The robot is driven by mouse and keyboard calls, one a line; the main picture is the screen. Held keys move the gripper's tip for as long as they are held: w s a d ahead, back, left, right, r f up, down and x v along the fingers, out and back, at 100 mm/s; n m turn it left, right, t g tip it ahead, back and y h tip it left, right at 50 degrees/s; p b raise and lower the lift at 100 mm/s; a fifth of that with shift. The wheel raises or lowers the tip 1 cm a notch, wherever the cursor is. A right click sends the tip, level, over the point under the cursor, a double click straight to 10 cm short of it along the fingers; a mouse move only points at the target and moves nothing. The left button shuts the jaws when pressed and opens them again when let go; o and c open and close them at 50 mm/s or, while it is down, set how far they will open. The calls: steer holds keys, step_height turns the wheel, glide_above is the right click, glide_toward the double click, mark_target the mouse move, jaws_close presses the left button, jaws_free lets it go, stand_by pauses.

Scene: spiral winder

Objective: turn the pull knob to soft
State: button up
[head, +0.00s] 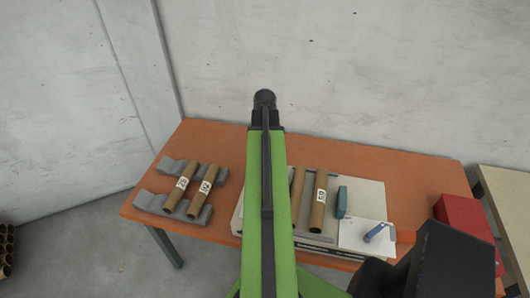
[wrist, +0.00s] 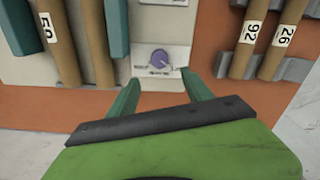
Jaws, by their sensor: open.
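The pull knob (wrist: 161,58) is a small round purple-blue dial on a light panel (wrist: 178,28) of the winder, with small print around it too blurred to read. It shows in the wrist view just beyond my gripper (wrist: 159,79). The two teal fingers are apart and empty. The knob lies near the line midway between them, and neither finger appears to touch it. In the head view my green arm covers the middle of the machine (head: 370,195), so the knob and my fingers are hidden there. I cannot tell which setting the knob points to.
The machine sits on an orange table (head: 420,172) and bears brown tubes (head: 319,202) and a teal block (head: 342,202). Two labelled tubes (head: 204,190) lie on grey cradles (head: 157,202) at the left.

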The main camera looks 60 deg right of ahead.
step_height(320, 180, up, 6)
steer(key=p, duration=0.3)
steer(key=shift+f+p, duration=0.25)
steer(key=shift+p, duration=0.1)
